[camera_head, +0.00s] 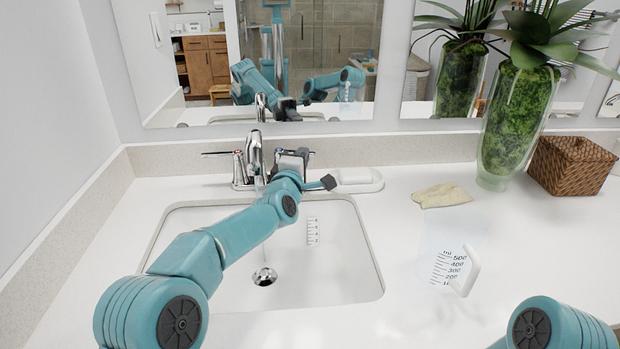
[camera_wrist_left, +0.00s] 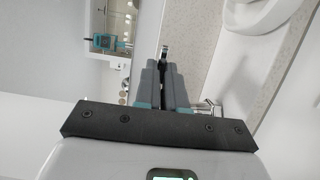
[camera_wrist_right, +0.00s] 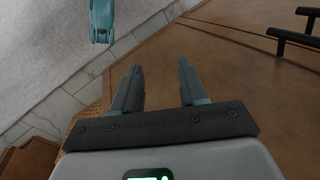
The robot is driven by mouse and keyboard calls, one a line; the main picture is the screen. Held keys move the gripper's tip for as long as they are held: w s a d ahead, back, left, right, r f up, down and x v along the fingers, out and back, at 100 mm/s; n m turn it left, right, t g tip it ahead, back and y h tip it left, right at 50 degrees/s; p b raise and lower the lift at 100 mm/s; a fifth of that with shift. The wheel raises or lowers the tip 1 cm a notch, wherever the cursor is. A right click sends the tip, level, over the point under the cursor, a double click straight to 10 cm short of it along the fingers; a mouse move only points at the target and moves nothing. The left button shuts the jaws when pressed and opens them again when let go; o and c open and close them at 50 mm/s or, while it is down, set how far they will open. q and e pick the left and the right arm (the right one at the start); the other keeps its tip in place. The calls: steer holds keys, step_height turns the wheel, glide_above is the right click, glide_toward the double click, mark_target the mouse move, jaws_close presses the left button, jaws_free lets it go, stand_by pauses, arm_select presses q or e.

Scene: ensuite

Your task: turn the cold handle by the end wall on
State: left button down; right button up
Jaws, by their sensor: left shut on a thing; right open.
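The chrome faucet (camera_head: 255,155) stands behind the white sink (camera_head: 365,262) beside the left end wall. Its left handle (camera_head: 238,160) has a red mark, and its lever points left. The right, cold handle (camera_head: 307,152) is mostly hidden behind my left gripper (camera_head: 291,158). That gripper is shut on the cold handle; the fingers show close together in the left wrist view (camera_wrist_left: 163,85), with metal beyond their tips. A faint streak below the spout may be water. My right gripper (camera_wrist_right: 158,85) is open and empty, away from the faucet, near a brown wooden front.
A clear measuring jug (camera_head: 468,272) stands on the counter at right. Measuring marks (camera_head: 312,231) show inside the sink. A white dish (camera_head: 358,181), a beige cloth (camera_head: 442,195), a plant vase (camera_head: 515,120) and a woven basket (camera_head: 570,167) stand right of the faucet. A mirror (camera_head: 340,60) is behind.

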arm_select(q)
steer(key=shift+s+d+r+h+b, duration=0.1)
steer(key=shift+r+h+b, duration=0.1)
steer(key=shift+h+b, duration=0.15)
steer(key=shift+d+r+p, duration=0.1)
steer(key=shift+r+p, duration=0.15)
steer(key=shift+p, duration=0.1)
arm_select(e)
steer(key=shift+s+d+f, duration=0.1)
steer(key=shift+d+f, duration=0.05)
steer(key=shift+f, duration=0.7)
arm_select(q)
steer(key=c, duration=1.5)
jaws_free()
steer(key=shift+o, duration=1.4)
steer(key=shift+d, duration=0.15)
steer(key=shift+a+f, duration=0.2)
steer(key=shift+s+f, duration=0.1)
steer(key=shift+s, duration=0.3)
steer(key=b+v, duration=0.3)
steer(key=v, duration=1.2)
steer(key=shift+s, duration=0.3)
arm_select(e)
step_height(320, 180, down, 4)
steer(key=shift+r, duration=0.25)
arm_select(q)
steer(key=shift+a, duration=0.1)
